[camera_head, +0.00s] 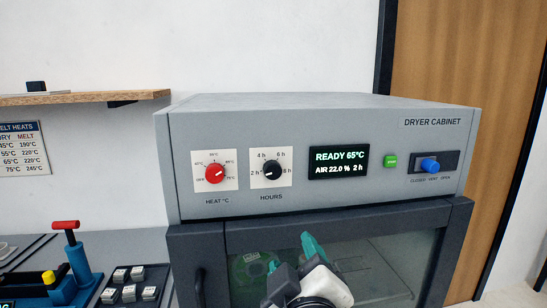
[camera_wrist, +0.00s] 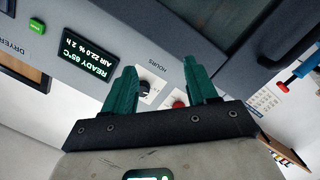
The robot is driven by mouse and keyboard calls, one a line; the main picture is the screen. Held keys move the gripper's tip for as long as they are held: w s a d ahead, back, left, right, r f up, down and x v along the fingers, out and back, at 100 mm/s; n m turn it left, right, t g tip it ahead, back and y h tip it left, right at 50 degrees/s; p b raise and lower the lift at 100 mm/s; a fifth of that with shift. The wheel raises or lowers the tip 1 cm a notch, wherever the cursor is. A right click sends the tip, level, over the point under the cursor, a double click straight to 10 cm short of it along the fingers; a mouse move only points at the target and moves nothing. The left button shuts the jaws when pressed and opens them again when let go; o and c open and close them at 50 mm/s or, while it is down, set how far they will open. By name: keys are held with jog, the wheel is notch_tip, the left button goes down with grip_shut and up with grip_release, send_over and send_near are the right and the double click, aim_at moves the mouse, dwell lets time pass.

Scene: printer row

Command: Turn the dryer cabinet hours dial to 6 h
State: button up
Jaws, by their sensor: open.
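The black hours dial (camera_head: 272,170) sits on a white plate on the dryer cabinet's grey front panel (camera_head: 330,203). Marks 2 h, 4 h, 6 h and 8 h surround it. Its white pointer is toward 2 h, and the display (camera_head: 339,162) reads READY 65°C, AIR 22.0 % 2 h. My gripper (camera_head: 290,254) is open and empty, below the panel in front of the cabinet's window. In the wrist view, the dial (camera_wrist: 144,88) shows between the two teal fingers of my gripper (camera_wrist: 159,76), beyond them and not gripped.
The red heat dial (camera_head: 215,173) is close to the left of the hours dial. A green button (camera_head: 390,161) and a blue vent slider (camera_head: 430,165) are to the right. A door handle (camera_head: 199,287) stands at lower left. Space before the panel is clear.

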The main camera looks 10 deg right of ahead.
jog(key=t+p, duration=0.1)
jog(key=p, duration=0.2)
send_near(273, 173)
jog(key=w, duration=0.2)
jog(key=w+p, duration=0.1)
jog(key=w, duration=0.2)
jog(key=w+p, duration=0.1)
jog(key=w, duration=0.2)
jog(key=shift+d, duration=0.4)
jog(key=shift+c, duration=0.2)
jog(key=c, duration=1)
